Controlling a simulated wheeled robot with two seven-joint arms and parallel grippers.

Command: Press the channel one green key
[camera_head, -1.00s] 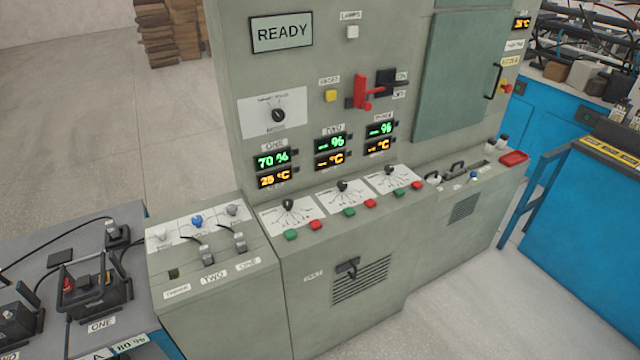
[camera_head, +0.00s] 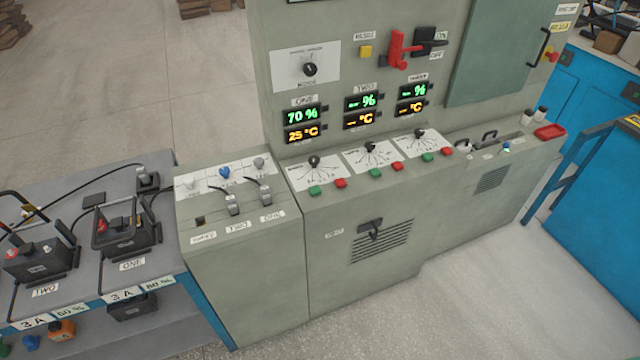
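The channel one green key (camera_head: 314,190) is the leftmost green key on the sloped ledge of the grey-green cabinet (camera_head: 270,270). It sits below the first dial (camera_head: 314,161), left of a red key (camera_head: 341,183). Above it, the display labelled ONE (camera_head: 302,124) reads 70 % in green and 25 °C in orange. Further right are a second green key (camera_head: 375,173) and a third green key (camera_head: 428,157), each with a red key beside it. Neither of my grippers shows in the view.
A lower bench (camera_head: 60,190) at left holds batteries labelled ONE (camera_head: 128,235) and TWO (camera_head: 40,258). Clips and knobs stand on the left cabinet top. A red lever (camera_head: 402,50) juts from the panel. A blue bench (camera_head: 600,200) is at right. Floor in front is clear.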

